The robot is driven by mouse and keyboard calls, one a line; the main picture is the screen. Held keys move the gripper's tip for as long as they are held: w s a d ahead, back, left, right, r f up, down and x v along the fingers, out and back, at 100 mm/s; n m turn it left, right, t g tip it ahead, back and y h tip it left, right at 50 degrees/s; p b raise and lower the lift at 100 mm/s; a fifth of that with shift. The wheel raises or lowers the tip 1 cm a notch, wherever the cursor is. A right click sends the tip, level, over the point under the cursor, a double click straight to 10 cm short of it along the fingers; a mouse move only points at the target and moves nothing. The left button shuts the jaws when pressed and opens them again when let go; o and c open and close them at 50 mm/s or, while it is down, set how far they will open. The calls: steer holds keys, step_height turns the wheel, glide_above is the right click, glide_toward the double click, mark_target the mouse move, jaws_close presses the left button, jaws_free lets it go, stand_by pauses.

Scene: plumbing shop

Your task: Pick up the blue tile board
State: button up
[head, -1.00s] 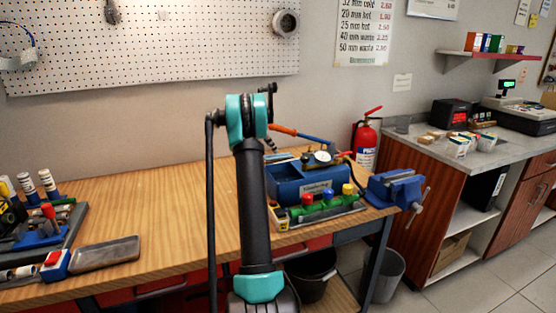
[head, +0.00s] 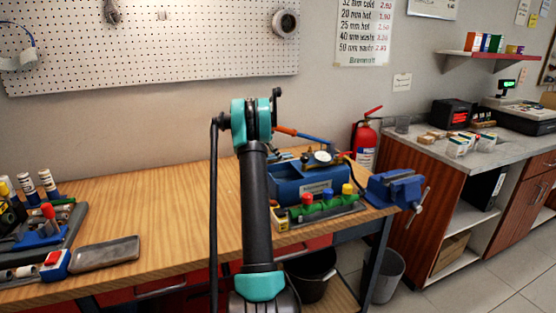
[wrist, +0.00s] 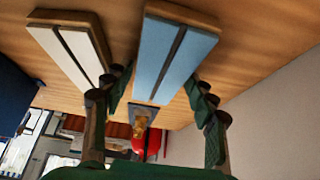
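The blue tile board (wrist: 155,48) shows in the wrist view as a light blue slab with a dark lengthwise groove and a brown edge. It lies on the wooden surface. My gripper (wrist: 158,90) is open in the wrist view, with a dark green finger on each side of the board's near end. No contact is visible, and I cannot tell the remaining distance. A similar white board (wrist: 68,48) lies to its left, close to the left finger. In the head view, my arm hides the gripper and most of the area around the boards.
In the head view, a blue toolbox-like unit (head: 290,187) with a gauge and a rack of coloured pieces (head: 327,206) stand right of my arm. A blue vise (head: 395,187) is at the bench's right end.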

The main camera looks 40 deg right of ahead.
steer(key=c, duration=0.8)
steer(key=shift+r, duration=0.15)
